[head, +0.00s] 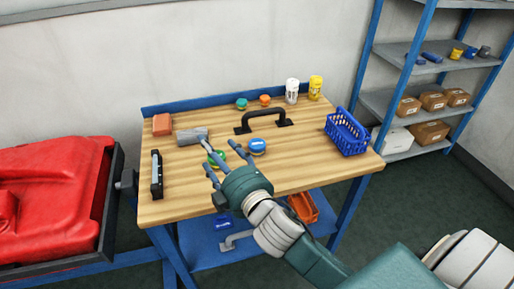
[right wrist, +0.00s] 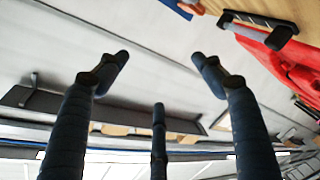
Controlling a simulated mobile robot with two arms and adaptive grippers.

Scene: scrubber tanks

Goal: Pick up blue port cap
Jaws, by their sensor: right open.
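The blue port cap (head: 257,146) is a small round blue piece with a pale band. It sits on the wooden workbench (head: 175,209), in front of the black handle, in the head view. My right gripper (head: 217,155) is above the bench, just left of the cap, with its fingers spread and nothing between them. It also shows open and empty in the right wrist view (right wrist: 159,60). The cap is not visible in the right wrist view. My left gripper is not in view.
A green cap (head: 217,158) lies behind my right fingers, near a grey-headed mallet (head: 193,136). A black handle (head: 264,119) stands behind the blue cap. A blue basket (head: 347,133) is at the right. Green (head: 241,104) and orange (head: 265,100) caps sit at the back.

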